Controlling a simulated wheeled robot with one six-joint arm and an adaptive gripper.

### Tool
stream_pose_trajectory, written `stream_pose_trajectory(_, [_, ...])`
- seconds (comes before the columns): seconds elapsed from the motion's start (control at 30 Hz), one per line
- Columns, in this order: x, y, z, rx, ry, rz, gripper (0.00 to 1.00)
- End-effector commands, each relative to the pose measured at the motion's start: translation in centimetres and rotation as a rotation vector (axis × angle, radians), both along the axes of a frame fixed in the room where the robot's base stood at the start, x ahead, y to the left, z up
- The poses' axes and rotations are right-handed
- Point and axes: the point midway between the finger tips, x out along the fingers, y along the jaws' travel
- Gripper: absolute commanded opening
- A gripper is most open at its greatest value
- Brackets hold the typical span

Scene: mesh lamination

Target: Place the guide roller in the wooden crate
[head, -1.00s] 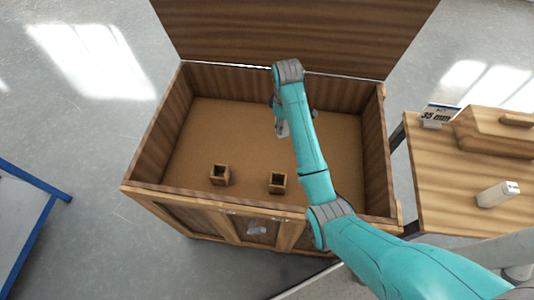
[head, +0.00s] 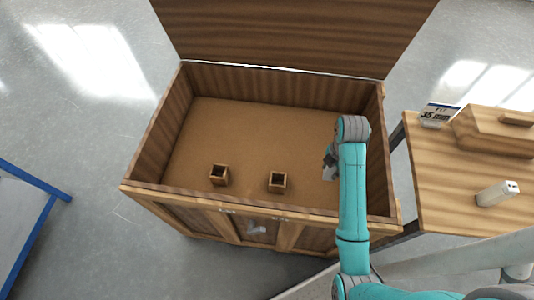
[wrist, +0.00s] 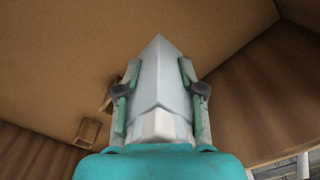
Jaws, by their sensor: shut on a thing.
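The open wooden crate (head: 160,135) fills the middle of the head view, lid raised at the back. My gripper (head: 329,163) is inside the crate's outline, toward its right side. In the wrist view, my gripper's green-padded fingers (wrist: 160,92) are shut on a pale grey, faceted piece with a pointed end, apparently the guide roller (wrist: 159,72). The crate floor shows beyond it. In the head view my arm hides most of it, and I cannot tell its height above the floor.
Two small square wooden holders (head: 219,175) (head: 277,182) stand on the crate floor near the front wall. The crate floor's left and middle are clear.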

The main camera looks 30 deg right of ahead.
Motion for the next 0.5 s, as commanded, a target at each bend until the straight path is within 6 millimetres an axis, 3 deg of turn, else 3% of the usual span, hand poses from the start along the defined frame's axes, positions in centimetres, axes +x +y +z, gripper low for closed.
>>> stream_pose_trajectory(0.27, [-0.8, -0.1, -0.1, 0.0, 0.0, 0.04, 0.0])
stream_pose_trajectory(0.5, [-0.8, -0.1, -3.6, 0.001, 0.003, 0.039, 0.0])
